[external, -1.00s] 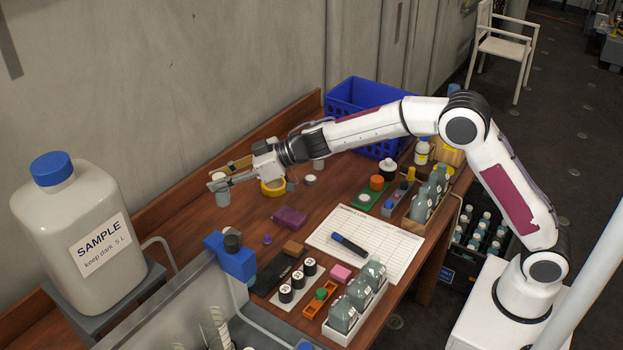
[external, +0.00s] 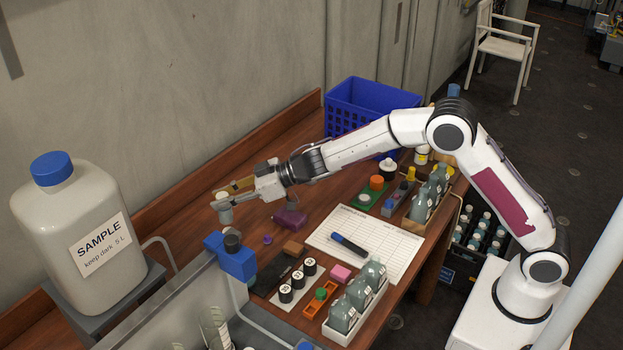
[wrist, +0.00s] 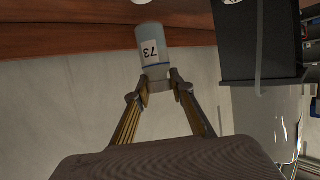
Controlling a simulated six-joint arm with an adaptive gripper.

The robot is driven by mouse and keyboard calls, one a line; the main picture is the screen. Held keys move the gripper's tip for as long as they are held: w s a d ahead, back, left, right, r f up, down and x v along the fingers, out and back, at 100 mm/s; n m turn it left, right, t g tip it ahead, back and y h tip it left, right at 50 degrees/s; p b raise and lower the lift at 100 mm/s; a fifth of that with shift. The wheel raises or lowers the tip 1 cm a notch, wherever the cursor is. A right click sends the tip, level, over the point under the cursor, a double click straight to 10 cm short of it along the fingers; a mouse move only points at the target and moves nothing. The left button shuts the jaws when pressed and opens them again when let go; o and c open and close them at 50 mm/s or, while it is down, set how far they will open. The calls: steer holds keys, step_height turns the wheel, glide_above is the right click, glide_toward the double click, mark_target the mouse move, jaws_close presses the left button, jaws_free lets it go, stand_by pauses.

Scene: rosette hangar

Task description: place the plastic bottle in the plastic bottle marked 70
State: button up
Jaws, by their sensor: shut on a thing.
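My gripper (external: 232,197) is shut on a small pale bottle (external: 225,214) above the left part of the wooden table. In the wrist view the bottle (wrist: 152,48) has a blue-grey body and a white label reading 73, and my gripper's two fingers (wrist: 158,85) pinch its end. I can read no mark 70 on any bottle. Several grey-green bottles with pale caps stand in a white tray (external: 352,333) at the front of the table, and more stand in a wooden holder (external: 413,221) at the right; their labels are too small to read.
A large SAMPLE jug (external: 75,235) stands at the left. A blue clamp-like block (external: 237,262) is just below the held bottle. A purple block (external: 290,219), a paper sheet (external: 375,235) with a marker (external: 348,243), and a blue crate (external: 365,100) are on the table.

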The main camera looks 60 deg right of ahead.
steer(key=shift+f, duration=1.85)
steer(key=shift+f, duration=0.15)
steer(key=o, duration=1.1)
steer(key=shift+c, duration=0.2)
steer(key=v, duration=1.2)
